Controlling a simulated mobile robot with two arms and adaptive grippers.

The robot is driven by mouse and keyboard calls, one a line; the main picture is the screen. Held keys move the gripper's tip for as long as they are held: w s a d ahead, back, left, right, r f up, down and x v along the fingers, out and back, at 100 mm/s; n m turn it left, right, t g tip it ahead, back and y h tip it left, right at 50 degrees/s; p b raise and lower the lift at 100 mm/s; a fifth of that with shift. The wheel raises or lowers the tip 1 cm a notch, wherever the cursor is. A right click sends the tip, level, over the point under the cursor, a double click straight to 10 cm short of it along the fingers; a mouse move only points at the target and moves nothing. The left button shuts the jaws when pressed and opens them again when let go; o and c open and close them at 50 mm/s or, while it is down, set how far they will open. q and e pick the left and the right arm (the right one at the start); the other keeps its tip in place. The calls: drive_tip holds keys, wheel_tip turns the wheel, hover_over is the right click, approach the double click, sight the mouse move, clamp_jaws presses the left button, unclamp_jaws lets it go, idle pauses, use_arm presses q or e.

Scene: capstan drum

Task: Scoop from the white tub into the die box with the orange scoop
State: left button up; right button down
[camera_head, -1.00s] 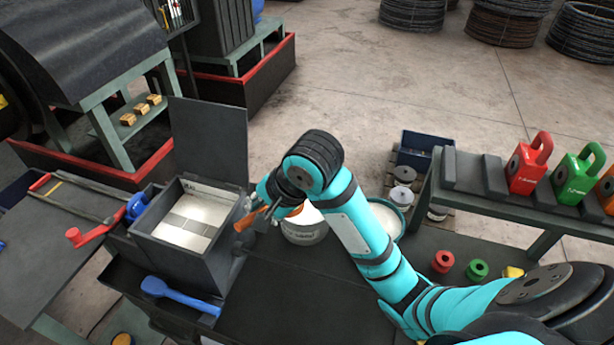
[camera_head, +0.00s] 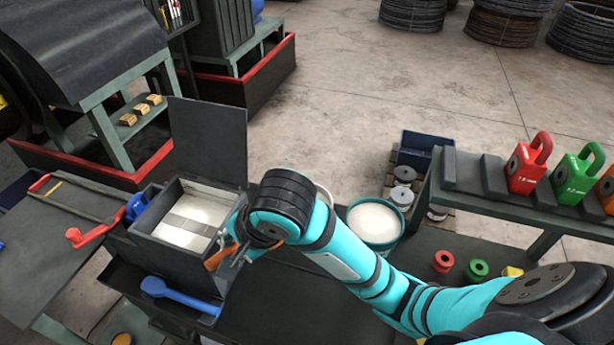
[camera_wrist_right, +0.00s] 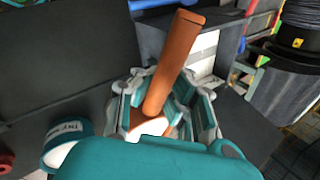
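My right gripper (camera_head: 238,252) is shut on the handle of the orange scoop (camera_head: 217,258), at the right edge of the die box (camera_head: 160,248). In the right wrist view the orange scoop's handle (camera_wrist_right: 173,62) stands up between the fingers of the right gripper (camera_wrist_right: 160,102). White material shows in the bowl below, partly hidden. The die box has its dark lid raised, and pale surfaces show inside. The white tub (camera_head: 324,193) is mostly hidden behind my right arm; only a bit of its rim shows. My left gripper is not in view.
A teal tub of white powder (camera_head: 374,222) stands right of my arm. A blue scoop (camera_head: 180,294) lies in front of the die box. A red-handled lever (camera_head: 90,232) is at the left. Coloured weights (camera_head: 527,165) stand on the right-hand rack.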

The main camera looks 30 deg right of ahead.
drive_tip(key=w+a, duration=0.4)
drive_tip(key=w, duration=0.1)
drive_tip(key=w+a, duration=1)
drive_tip(key=w, duration=0.1)
drive_tip(key=shift+a, duration=0.2)
drive_tip(key=shift+d+r+m+t+y+b, duration=0.4)
drive_tip(key=shift+m+t+y+b, duration=0.35)
drive_tip(key=shift+t+y+b, duration=1.15)
drive_tip(key=shift+d+r+m+t+y+b, duration=0.55)
drive_tip(key=shift+t+y+b, duration=0.7)
drive_tip(key=shift+t+b, duration=1.2)
drive_tip(key=shift+d+r+m+t+y+b, duration=0.15)
drive_tip(key=shift+d+m+t+y+b, duration=0.2)
drive_tip(key=shift+m+t+y+b, duration=1.05)
drive_tip(key=shift+s+n+t+b, duration=0.1)
drive_tip(key=shift+n+t+b, duration=0.5)
drive_tip(key=shift+b, duration=0.3)
